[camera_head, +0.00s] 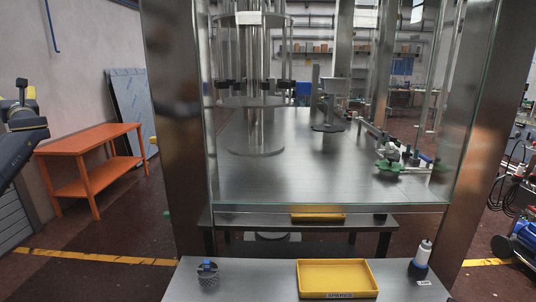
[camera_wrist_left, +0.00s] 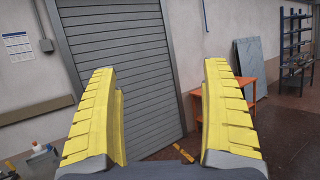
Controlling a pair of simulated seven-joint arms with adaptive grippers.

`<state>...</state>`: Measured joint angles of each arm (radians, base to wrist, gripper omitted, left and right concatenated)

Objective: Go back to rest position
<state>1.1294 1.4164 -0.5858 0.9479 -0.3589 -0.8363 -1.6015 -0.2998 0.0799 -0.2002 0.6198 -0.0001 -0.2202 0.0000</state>
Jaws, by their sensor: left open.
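My left gripper (camera_wrist_left: 163,118) is open and empty in the left wrist view. Its two yellow ribbed fingers stand wide apart, facing a grey roller door (camera_wrist_left: 122,60). In the head view only part of my left arm (camera_head: 18,140) shows at the left edge, raised and clear of the table. My right gripper is in neither view.
A metal table (camera_head: 240,284) in front holds a yellow tray (camera_head: 338,292), a small mesh cup with a blue part (camera_head: 208,275) and a white-topped bottle (camera_head: 421,258). Behind it stands a glass-fronted machine (camera_head: 300,170). An orange side table (camera_head: 92,150) stands at the left wall.

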